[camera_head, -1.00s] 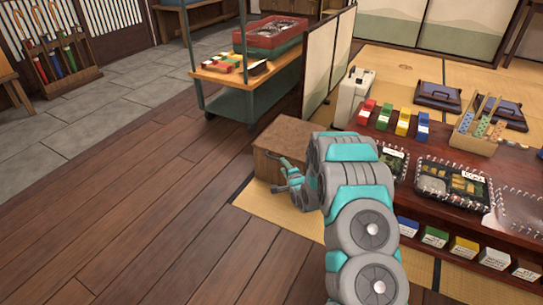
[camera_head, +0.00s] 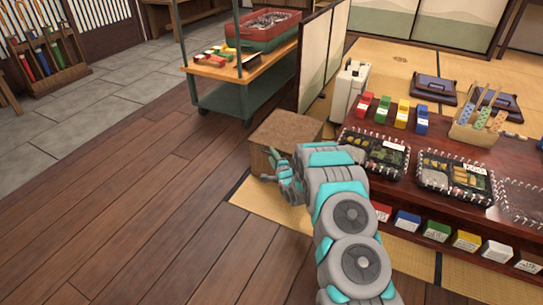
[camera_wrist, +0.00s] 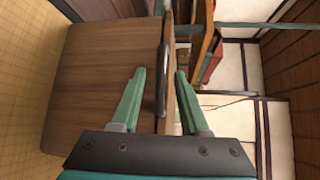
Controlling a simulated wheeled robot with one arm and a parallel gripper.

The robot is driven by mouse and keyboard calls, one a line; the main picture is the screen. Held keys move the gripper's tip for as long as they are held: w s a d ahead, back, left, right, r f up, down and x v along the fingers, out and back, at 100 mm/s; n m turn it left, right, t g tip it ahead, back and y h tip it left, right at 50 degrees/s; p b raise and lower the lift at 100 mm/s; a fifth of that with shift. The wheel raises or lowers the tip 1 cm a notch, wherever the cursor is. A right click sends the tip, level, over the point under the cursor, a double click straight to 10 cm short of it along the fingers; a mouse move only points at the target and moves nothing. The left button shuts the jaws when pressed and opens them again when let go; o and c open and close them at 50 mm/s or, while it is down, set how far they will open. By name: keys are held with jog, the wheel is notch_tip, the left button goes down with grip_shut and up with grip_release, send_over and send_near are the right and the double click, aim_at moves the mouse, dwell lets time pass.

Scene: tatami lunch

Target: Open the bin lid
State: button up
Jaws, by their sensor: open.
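The bin is a wooden box (camera_head: 287,127) with a flat brown lid, standing on the mat left of the low table in the head view. The lid looks closed there. In the wrist view a brown wood panel of the bin (camera_wrist: 105,75) fills the left, with a dark bar-like handle (camera_wrist: 162,85) along its right edge. My gripper (camera_wrist: 161,72) is open, its green fingers on either side of the handle and panel edge. I cannot tell whether they touch it. In the head view my gripper (camera_head: 274,167) is at the bin's front, partly hidden by my arm.
A low table (camera_head: 430,145) with packed lunch boxes and coloured blocks is at the right. A cart (camera_head: 235,104) with a red crate (camera_head: 263,25) stands behind the bin. A white container (camera_head: 350,90) is behind the bin to the right. Wooden floor at the left is clear.

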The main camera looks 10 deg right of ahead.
jog(key=shift+x, duration=0.85)
jog(key=shift+r, duration=0.1)
jog(key=shift+c, duration=0.4)
grip_shut()
dwell(0.3)
